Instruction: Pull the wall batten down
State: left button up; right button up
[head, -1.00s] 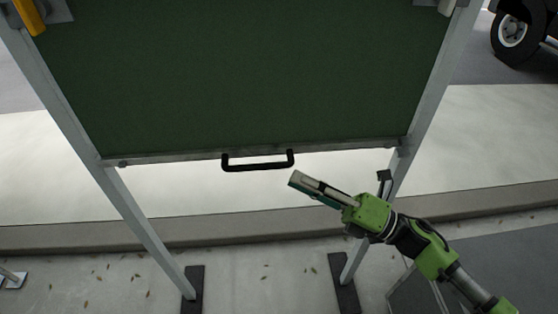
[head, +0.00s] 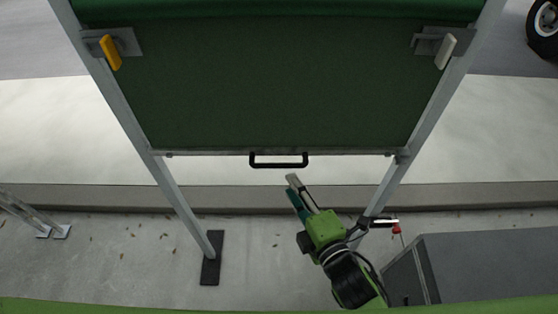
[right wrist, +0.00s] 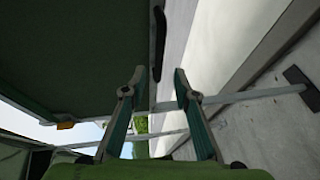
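The batten (head: 215,153) is a thin grey bar along the bottom edge of a dark green sheet (head: 270,95). A black handle (head: 279,165) hangs from its middle. The handle also shows in the right wrist view (right wrist: 158,45), beyond the fingertips. My right gripper (head: 292,183) is just below the handle's right half in the head view, apart from it. Its fingers are spread with nothing between them in the right wrist view (right wrist: 159,76). My left gripper is not in view.
Grey posts (head: 125,115) flank the sheet on both sides. A yellow lever (head: 110,52) is at the upper left and a pale lever (head: 445,52) at the upper right. A grey box (head: 480,268) stands at the lower right. A kerb (head: 100,197) runs behind the posts.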

aim_at(279, 164)
jog(key=p+x, duration=0.1)
jog(key=x, duration=0.8)
jog(key=shift+w+a+p, duration=0.1)
jog(key=shift+w+p, duration=0.1)
jog(key=shift+p, duration=0.2)
grip_shut()
